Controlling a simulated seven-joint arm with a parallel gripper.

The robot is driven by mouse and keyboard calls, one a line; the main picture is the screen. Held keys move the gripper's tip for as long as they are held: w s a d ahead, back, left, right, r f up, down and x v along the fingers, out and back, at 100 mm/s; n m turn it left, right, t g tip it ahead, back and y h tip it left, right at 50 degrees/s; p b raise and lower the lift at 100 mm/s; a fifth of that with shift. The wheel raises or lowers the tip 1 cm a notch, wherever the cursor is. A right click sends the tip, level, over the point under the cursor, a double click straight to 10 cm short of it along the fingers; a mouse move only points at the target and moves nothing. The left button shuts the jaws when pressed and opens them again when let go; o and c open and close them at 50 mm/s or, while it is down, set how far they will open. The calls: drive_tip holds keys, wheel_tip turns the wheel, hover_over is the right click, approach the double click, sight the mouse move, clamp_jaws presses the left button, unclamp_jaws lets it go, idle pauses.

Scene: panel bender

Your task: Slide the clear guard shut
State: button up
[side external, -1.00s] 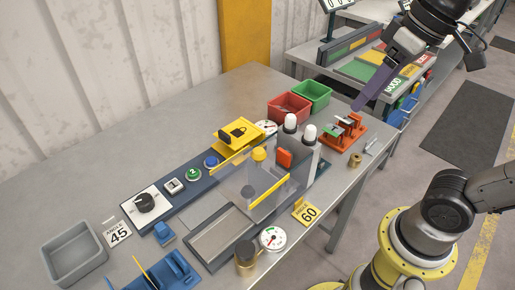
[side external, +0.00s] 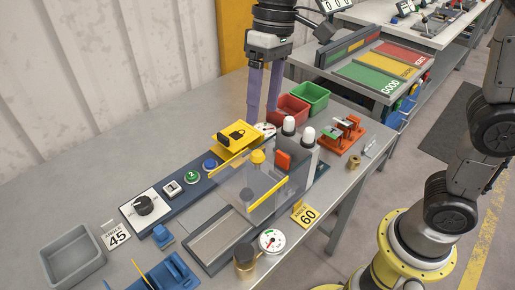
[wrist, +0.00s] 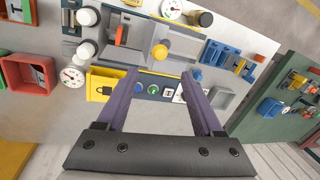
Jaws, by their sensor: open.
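The clear guard (side external: 236,185) is a see-through panel with yellow strips along two edges. It stands over the middle of the dark panel-bender base (side external: 214,238). A yellow knob (side external: 257,157) and a red-orange block (side external: 283,160) show at its far side. My gripper (side external: 262,112) points down with two long purple fingers apart and nothing between them. In the side view it appears behind the guard, above the yellow padlock box (side external: 236,136).
Two white-capped posts (side external: 308,137) stand right of the guard. Red (side external: 292,108) and green (side external: 310,96) bins sit close behind my fingers. A gauge (side external: 271,240) and brass cylinder (side external: 245,256) stand at the front. The bench's back left is clear.

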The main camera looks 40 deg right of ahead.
sight(257, 150)
drive_tip(key=f, duration=0.3)
drive_tip(key=a+f, duration=0.1)
drive_tip(key=f, duration=0.2)
drive_tip(key=a+f, duration=0.1)
drive_tip(key=f, duration=0.3)
drive_tip(key=shift+s, duration=0.2)
clamp_jaws()
idle(1.0)
